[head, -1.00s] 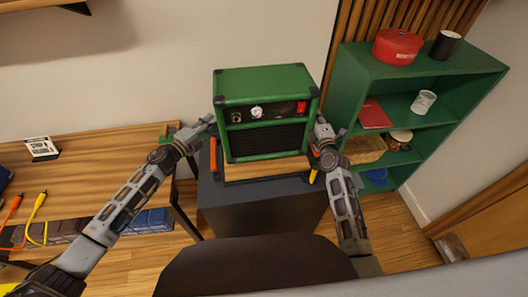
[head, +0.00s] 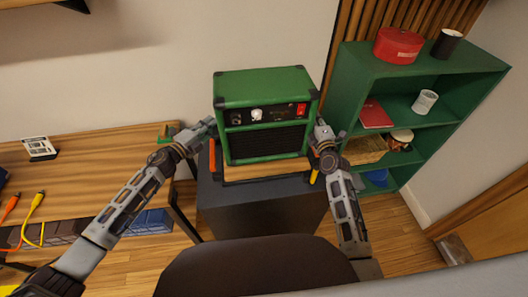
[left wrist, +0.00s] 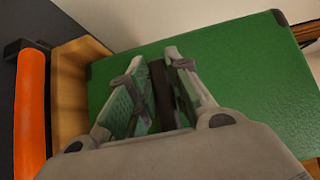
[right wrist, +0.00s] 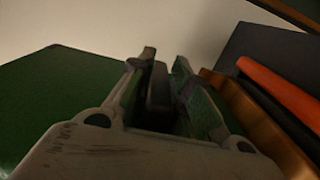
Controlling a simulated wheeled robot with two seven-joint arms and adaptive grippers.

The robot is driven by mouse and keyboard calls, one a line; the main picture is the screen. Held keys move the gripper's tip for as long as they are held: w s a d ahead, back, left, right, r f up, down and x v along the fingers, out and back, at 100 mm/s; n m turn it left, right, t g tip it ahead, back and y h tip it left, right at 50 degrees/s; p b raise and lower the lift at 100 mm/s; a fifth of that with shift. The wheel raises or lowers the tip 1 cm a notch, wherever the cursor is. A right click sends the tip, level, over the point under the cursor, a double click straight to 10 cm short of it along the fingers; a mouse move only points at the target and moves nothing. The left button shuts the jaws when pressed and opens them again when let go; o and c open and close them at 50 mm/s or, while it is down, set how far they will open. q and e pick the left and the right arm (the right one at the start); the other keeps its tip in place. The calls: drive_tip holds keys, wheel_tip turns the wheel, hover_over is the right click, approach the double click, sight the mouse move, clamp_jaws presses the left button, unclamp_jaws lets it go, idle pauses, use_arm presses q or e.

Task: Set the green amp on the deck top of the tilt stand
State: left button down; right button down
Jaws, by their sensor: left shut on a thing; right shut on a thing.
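The green amp (head: 266,88) is upright, its panel of knobs and red switch facing me. It is directly over the wooden deck top (head: 264,174) of the tilt stand, whose front edge shows below it. I cannot tell whether its underside touches the deck. My left gripper (head: 211,124) is shut on the dark handle (left wrist: 160,92) on the amp's left side. My right gripper (head: 318,128) is shut on the right-side handle (right wrist: 158,92). An orange bar (head: 212,155) stands beside the deck at the left.
A dark cabinet (head: 262,212) is under the deck. A wooden bench (head: 95,160) with cables is at the left. A green shelf (head: 440,75) with a red tin (head: 398,45), cups and a red book stands close at the right. A dark rounded seat or surface (head: 256,268) is in front.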

use_arm(q)
drive_tip(key=shift+w+f+b, duration=0.1)
drive_tip(key=shift+f+b, duration=0.55)
drive_tip(key=shift+b, duration=0.3)
use_arm(e)
drive_tip(key=shift+f, duration=0.7)
use_arm(q)
drive_tip(key=c, duration=1.7)
unclamp_jaws()
drive_tip(key=shift+f, duration=0.3)
drive_tip(key=shift+c, duration=0.2)
use_arm(e)
drive_tip(key=c, duration=1.7)
unclamp_jaws()
drive_tip(key=shift+f, duration=0.3)
drive_tip(key=shift+c, duration=0.2)
use_arm(q)
drive_tip(key=o, duration=0.4)
drive_tip(key=shift+s+r, duration=0.15)
drive_tip(key=shift+s, duration=0.1)
use_arm(e)
drive_tip(key=o, duration=0.4)
drive_tip(key=shift+s+r, duration=0.15)
use_arm(q)
drive_tip(key=shift+o, duration=0.7)
drive_tip(key=shift+w, duration=0.1)
drive_tip(key=o, duration=0.7)
drive_tip(key=shift+a, duration=0.15)
drive_tip(key=shift+v, duration=5.95)
